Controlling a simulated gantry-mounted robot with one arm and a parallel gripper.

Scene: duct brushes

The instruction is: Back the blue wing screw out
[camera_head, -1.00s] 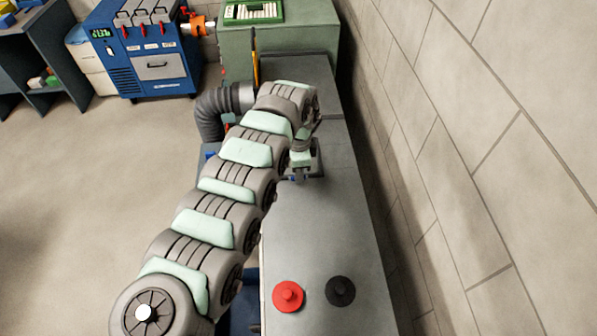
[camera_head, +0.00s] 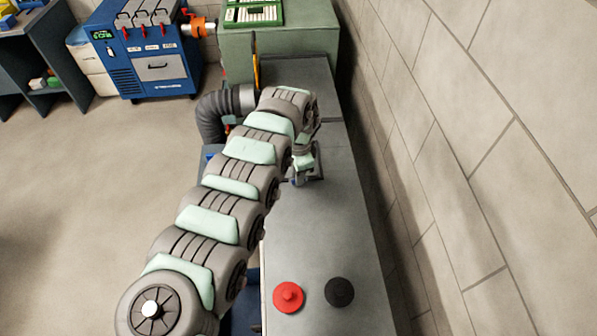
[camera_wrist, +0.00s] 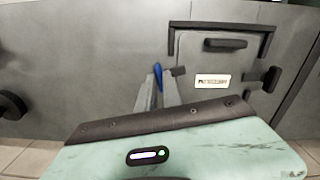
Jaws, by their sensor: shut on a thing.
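The blue wing screw (camera_wrist: 157,74) shows in the wrist view as a small blue piece between the fingertips of my gripper (camera_wrist: 159,82), at the left of a grey hatch (camera_wrist: 205,62) with a white label. The fingers are shut on it and hide most of it. In the head view my gripper (camera_head: 301,174) is over the grey bench surface, beside the hatch, with a bit of blue showing at its lower left. How far the screw stands out cannot be seen.
A red knob (camera_head: 288,296) and a black knob (camera_head: 339,291) are on the near part of the grey surface (camera_head: 318,235). A block wall (camera_head: 480,150) runs along the right. A dark hose (camera_head: 212,118) lies left of the arm.

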